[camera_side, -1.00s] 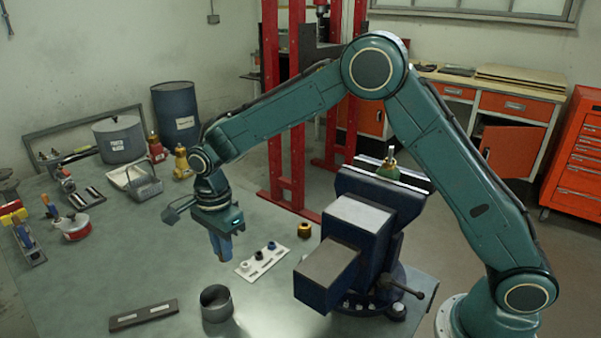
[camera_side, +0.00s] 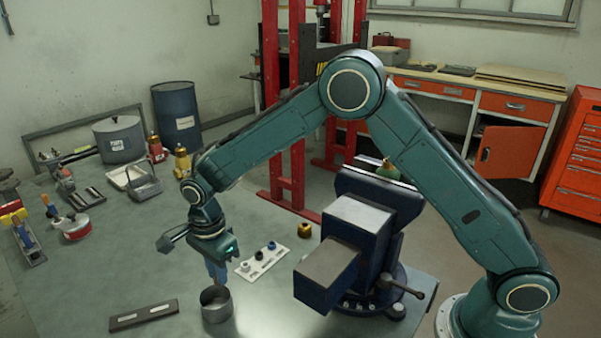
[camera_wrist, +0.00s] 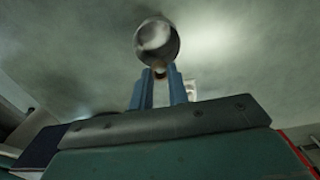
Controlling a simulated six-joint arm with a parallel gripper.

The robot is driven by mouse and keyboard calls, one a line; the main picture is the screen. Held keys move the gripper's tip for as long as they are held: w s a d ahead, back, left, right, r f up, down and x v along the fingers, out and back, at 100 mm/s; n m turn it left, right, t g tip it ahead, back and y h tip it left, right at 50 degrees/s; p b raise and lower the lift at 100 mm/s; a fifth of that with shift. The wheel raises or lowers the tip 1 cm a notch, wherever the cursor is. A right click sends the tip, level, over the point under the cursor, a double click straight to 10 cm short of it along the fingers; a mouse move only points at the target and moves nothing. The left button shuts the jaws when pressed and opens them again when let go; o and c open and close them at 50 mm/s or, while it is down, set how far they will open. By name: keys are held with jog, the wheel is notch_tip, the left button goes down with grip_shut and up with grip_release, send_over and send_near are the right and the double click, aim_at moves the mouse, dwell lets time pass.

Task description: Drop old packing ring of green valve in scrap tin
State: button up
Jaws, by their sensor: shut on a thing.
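The scrap tin (camera_side: 217,305) is a dark grey open cylinder on the bench. In the wrist view its round mouth (camera_wrist: 157,42) lies just beyond my blue fingertips. My gripper (camera_side: 218,280) points down at the tin's far rim in the side view; whether the tips are inside the mouth cannot be told. In the wrist view my gripper (camera_wrist: 160,74) is shut on a small, brownish old packing ring (camera_wrist: 160,73), mostly hidden between the tips. The green valve (camera_side: 388,170) sits in the blue vise (camera_side: 345,235), partly hidden by the vise.
A white rack (camera_side: 262,262) with dark and blue rings stands right of my gripper. A brass nut (camera_side: 304,230) is behind it. A dark strip (camera_side: 143,315) lies left of the tin. Tools and containers line the bench's far left side. The middle left bench is clear.

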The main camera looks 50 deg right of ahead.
jog(key=shift+f, duration=1.4)
jog(key=o, duration=0.8)
jog(key=shift+o, duration=0.2)
jog(key=shift+r, duration=0.15)
notch_tip(320, 180, up, 14)
jog(key=shift+f, duration=0.2)
